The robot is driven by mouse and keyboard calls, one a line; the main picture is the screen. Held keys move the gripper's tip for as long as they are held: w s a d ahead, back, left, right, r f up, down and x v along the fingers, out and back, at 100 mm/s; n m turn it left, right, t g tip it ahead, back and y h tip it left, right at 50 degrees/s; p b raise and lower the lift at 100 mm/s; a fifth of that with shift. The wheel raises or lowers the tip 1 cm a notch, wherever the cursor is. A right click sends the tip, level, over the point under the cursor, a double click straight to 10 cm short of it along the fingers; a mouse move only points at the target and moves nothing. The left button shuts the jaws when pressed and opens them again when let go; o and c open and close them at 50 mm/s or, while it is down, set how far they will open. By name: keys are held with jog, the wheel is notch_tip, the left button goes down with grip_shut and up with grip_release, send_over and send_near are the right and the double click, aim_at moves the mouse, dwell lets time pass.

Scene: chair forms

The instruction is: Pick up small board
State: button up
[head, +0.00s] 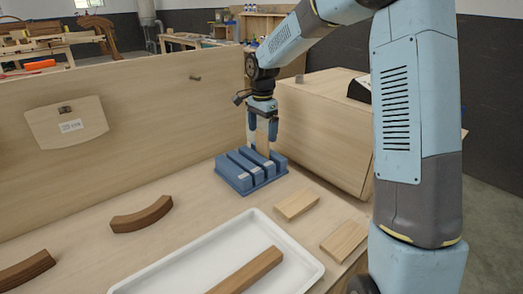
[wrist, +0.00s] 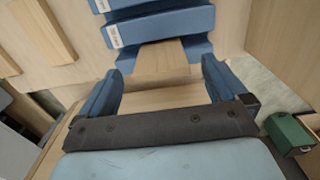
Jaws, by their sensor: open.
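A small light-wood board (head: 263,141) stands upright in the blue slotted rack (head: 236,178), at the rack's far right end. My gripper (head: 262,133) is above the rack, pointing down, with its blue fingers on either side of the board. In the wrist view the board (wrist: 163,56) shows between and just beyond the fingertips, against the blue rack (wrist: 165,25). The gripper is open, and gaps show between the fingers and the board. The board's lower end is hidden in the rack.
Two flat light boards (head: 296,205) (head: 344,240) lie right of the white tray (head: 150,285), which holds a long wooden bar (head: 247,272). Dark curved pieces (head: 141,214) lie at left. A wooden box (head: 325,135) stands close behind the rack.

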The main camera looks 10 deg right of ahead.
aim_at(262, 142)
notch_tip(262, 142, down, 4)
jog(key=shift+f, duration=0.2)
jog(key=shift+c, duration=0.2)
jog(key=c, duration=1.1)
jog(key=shift+r, duration=0.1)
